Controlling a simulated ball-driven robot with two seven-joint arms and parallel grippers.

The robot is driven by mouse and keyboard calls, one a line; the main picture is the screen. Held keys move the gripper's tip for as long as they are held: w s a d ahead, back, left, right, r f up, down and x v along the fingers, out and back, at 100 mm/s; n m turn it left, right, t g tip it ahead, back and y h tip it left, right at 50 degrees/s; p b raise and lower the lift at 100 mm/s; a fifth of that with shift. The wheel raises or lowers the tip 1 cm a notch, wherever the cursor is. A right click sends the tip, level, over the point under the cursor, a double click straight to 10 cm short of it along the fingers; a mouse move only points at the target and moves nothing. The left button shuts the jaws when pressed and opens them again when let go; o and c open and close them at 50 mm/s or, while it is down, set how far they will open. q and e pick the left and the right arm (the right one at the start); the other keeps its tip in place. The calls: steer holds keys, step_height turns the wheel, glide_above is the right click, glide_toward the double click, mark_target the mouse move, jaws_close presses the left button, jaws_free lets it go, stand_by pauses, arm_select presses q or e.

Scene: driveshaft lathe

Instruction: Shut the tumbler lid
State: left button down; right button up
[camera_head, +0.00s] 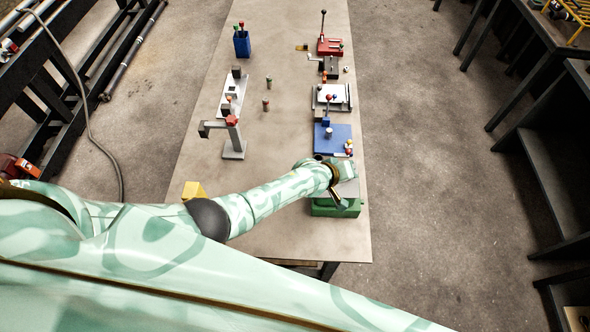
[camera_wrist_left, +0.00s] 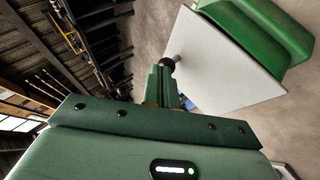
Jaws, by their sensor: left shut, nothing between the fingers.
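The tumbler is a green box (camera_head: 325,211) at the near right end of the table; its green body also shows at the upper right of the left wrist view (camera_wrist_left: 262,30). In the left wrist view the lid (camera_wrist_left: 222,62) is a wide plate with a dark ball knob (camera_wrist_left: 168,63) on a short stem. My left gripper (camera_wrist_left: 165,85) is shut and empty, its fingertips close to the knob; contact is unclear. My left wrist partly hides the lid, and I cannot tell whether it is fully down.
A blue plate (camera_head: 333,139) with small parts lies just beyond the tumbler. Farther back are a grey fixture (camera_head: 332,97) and a red lever press (camera_head: 329,46). A grey stand (camera_head: 234,140) and a yellow block (camera_head: 193,190) are on the left. The table's middle is mostly clear.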

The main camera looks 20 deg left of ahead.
arm_select(q)
steer(key=shift+d+f, duration=0.2)
steer(key=shift+f, duration=0.05)
steer(key=shift+w+d+f, duration=0.1)
steer(key=shift+d, duration=0.1)
steer(key=shift+f+b, duration=0.1)
steer(key=shift+b, duration=0.2)
arm_select(e)
steer(key=shift+d+f, duration=0.45)
steer(key=shift+d, duration=0.05)
